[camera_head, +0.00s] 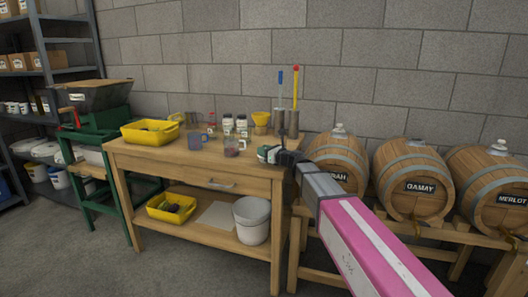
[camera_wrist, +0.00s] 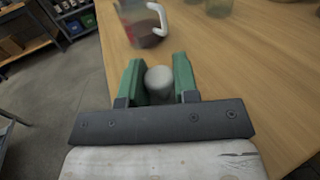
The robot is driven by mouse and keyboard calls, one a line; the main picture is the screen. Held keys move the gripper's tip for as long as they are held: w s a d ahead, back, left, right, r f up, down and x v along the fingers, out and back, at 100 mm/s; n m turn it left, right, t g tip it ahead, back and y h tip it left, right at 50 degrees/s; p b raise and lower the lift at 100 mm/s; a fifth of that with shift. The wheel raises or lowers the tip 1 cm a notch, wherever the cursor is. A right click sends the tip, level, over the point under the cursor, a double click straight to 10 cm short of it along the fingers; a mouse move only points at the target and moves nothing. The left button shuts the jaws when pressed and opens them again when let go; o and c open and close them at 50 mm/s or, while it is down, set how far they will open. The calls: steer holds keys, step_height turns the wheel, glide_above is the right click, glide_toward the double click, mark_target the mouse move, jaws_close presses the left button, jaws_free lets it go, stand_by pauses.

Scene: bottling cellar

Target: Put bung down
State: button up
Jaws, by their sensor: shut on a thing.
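My gripper (camera_wrist: 160,78) is shut on the bung (camera_wrist: 159,80), a pale grey-white round piece between the two green fingers in the wrist view. In the head view my gripper (camera_head: 268,154) is at the right end of the wooden workbench (camera_head: 165,158), where the bung is too small to make out clearly. The wrist view shows the bench top (camera_wrist: 235,75) below and ahead of the fingers. I cannot tell whether the bung touches the wood. A clear jug (camera_wrist: 145,25) with dark red liquid and a white handle stands just beyond the fingers; it also shows in the head view (camera_head: 232,147).
Bare wood shows near the bench's front edge.

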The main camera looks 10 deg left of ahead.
steer(key=shift+f, duration=0.15)
steer(key=o, duration=0.9)
steer(key=shift+s+d+r, duration=0.2)
steer(key=shift+d, duration=0.05)
steer(key=v, duration=1.1)
steer(key=shift+d, duration=0.2)
